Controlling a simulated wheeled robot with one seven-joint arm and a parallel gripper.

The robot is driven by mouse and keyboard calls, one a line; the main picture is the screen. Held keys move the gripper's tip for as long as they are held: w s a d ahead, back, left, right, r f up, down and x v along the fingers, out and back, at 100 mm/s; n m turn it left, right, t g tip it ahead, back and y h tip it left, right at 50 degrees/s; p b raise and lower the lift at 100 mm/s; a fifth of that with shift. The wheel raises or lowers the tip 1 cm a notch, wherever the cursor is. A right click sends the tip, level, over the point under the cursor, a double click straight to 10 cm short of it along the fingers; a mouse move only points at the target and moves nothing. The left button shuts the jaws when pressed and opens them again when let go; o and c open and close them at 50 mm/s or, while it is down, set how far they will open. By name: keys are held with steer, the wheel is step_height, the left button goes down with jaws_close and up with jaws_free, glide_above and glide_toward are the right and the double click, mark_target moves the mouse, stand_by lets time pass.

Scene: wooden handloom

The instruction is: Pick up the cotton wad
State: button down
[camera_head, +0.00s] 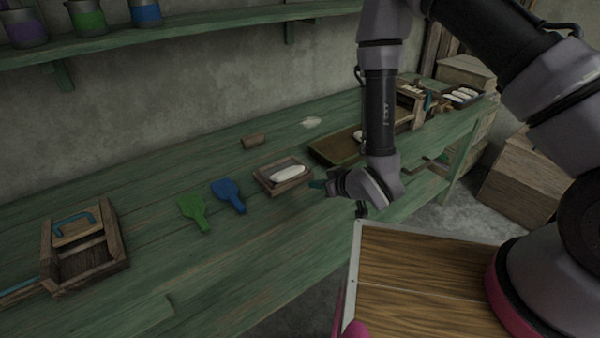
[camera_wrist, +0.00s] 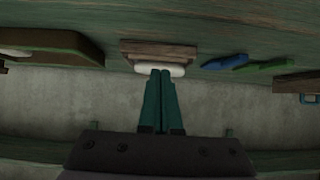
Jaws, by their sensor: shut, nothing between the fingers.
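A white, rounded roll that looks like the cotton wad (camera_head: 288,173) lies in a small wooden tray (camera_head: 268,184) on the green bench. It also shows in the wrist view (camera_wrist: 172,70), just beyond my fingertips, partly hidden by them. My gripper (camera_head: 317,184) is at the right of the tray, beside it and apart from the roll as far as I can see. In the wrist view its green fingers (camera_wrist: 161,73) are together with nothing between them. A flat white patch (camera_head: 311,122) lies further back on the bench; I cannot tell what it is.
A green scoop (camera_head: 194,211) and a blue scoop (camera_head: 229,195) lie left of the tray. A wooden box with a blue handle (camera_head: 84,248) stands at far left. A long brown tray (camera_head: 338,147) lies behind my gripper. A small wooden block (camera_head: 253,140) lies behind.

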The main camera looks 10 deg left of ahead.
mark_target(290, 173)
steer(key=w+a, duration=0.2)
steer(key=a, duration=0.1)
steer(key=w+a, duration=0.5)
steer(key=shift+a, duration=0.35)
steer(key=shift+w+f, duration=0.15)
steer(key=shift+f, duration=0.7)
steer(key=shift+d, duration=0.1)
steer(key=shift+s+d+f, duration=0.15)
steer(key=shift+s+d, duration=0.05)
steer(key=shift+s, duration=0.1)
steer(key=shift+s+d, duration=0.6)
steer(key=shift+d, duration=0.2)
steer(key=shift+a, duration=0.15)
